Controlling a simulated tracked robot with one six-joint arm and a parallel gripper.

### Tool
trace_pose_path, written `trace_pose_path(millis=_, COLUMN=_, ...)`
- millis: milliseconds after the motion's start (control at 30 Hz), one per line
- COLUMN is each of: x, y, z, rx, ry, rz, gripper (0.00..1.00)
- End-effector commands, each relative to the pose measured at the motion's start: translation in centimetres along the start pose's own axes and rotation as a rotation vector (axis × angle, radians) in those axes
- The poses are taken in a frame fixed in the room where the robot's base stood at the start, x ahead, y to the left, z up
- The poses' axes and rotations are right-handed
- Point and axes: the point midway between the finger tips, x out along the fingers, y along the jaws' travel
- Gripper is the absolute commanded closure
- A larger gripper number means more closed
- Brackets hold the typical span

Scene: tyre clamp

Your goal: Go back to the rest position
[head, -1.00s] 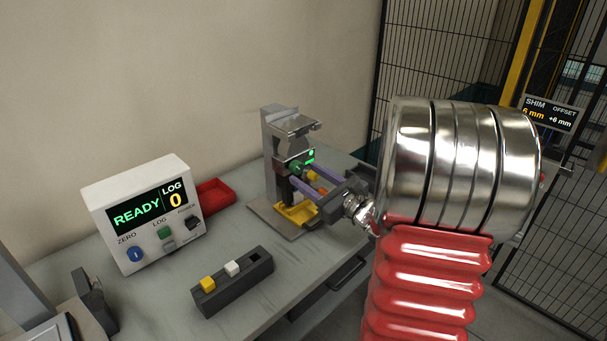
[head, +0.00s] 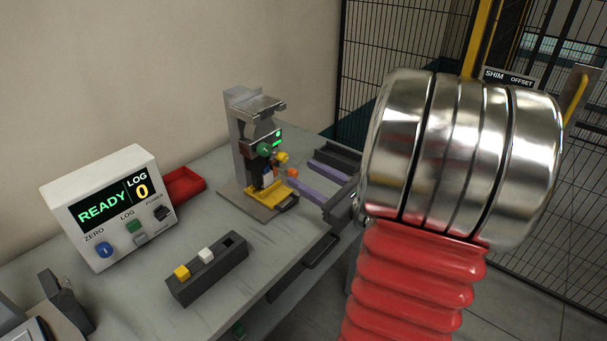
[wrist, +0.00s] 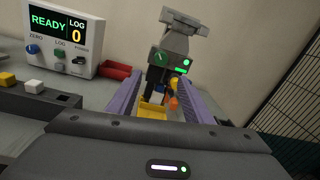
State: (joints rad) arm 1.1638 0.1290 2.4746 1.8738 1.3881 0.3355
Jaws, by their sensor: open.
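My gripper (head: 318,182) is open, its two purple fingers apart with nothing between them. It is over the right part of the bench, to the right of the grey clamp stand (head: 243,150) and apart from it. In the wrist view the fingers (wrist: 162,104) show on both sides of the yellow tray (wrist: 153,111) at the stand's foot. The stand carries a dark unit with green lights (head: 264,146) and small yellow and orange parts (head: 287,164). My silver and red arm hides the right side of the head view.
A white control box (head: 107,205) reads READY and LOG 0. A red bin (head: 183,185) stands behind it. A dark block (head: 208,270) holds a yellow and a white cube, with one empty slot. A mesh fence (head: 385,60) stands behind. Bare bench lies between block and stand.

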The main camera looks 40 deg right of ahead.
Motion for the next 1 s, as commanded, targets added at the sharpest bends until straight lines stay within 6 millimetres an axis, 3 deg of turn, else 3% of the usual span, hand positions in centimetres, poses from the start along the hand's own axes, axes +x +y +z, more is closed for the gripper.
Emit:
trace_pose_path(millis=633, x=0.0, y=0.1, z=-0.4, rx=-0.024, ry=0.017, rz=0.004, gripper=0.54)
trace_pose_path(millis=767, x=-0.1, y=1.7, z=-1.9, rx=-0.07, ry=0.073, rz=0.071, gripper=0.54)
trace_pose_path(millis=1000, x=-1.6, y=7.3, z=-5.1, rx=-0.24, ry=0.218, rz=0.316, gripper=0.54)
